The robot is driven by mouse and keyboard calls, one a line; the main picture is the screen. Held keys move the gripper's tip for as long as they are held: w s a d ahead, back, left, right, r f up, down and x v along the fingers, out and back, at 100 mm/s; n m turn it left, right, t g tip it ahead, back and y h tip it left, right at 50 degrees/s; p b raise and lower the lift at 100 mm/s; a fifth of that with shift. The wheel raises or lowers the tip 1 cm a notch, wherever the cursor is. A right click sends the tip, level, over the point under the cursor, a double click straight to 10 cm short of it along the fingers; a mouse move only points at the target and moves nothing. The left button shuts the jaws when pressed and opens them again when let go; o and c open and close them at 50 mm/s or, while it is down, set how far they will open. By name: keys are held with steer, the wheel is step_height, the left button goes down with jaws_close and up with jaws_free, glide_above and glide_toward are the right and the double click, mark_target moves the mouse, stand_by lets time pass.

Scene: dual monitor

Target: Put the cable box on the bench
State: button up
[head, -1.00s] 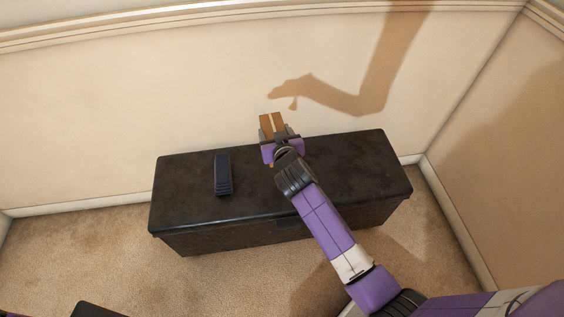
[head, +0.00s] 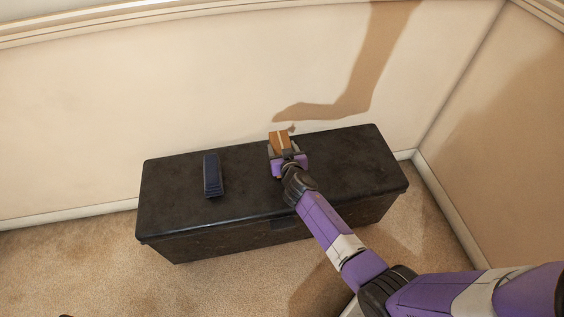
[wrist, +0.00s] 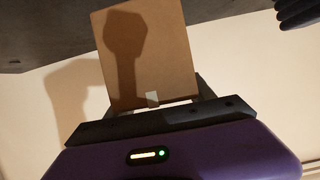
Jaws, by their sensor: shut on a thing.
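The cable box, a brown cardboard box with a light tape strip, shows in the head view (head: 277,139) and fills the middle of the wrist view (wrist: 150,60). My gripper (head: 286,153) is shut on it. The bench (head: 350,165) is a long black chest-like block against the wall. The box is over the bench's back edge in the head view. I cannot tell whether it touches the top. My gripper hides the box's near part. The bench's dark surface also shows along the top of the wrist view (wrist: 50,30).
A dark blue ridged object (head: 213,176) lies on the bench left of my gripper. It also shows at the wrist view's upper right corner (wrist: 297,12). The beige wall (head: 150,90) stands close behind the bench. The bench top is clear right of my gripper.

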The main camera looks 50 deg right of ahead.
steer(key=shift+f+b, duration=1.45)
steer(key=shift+f, duration=1)
steer(key=shift+f, duration=0.2)
steer(key=o, duration=1.6)
steer(key=shift+c, duration=0.2)
steer(key=shift+r, duration=0.1)
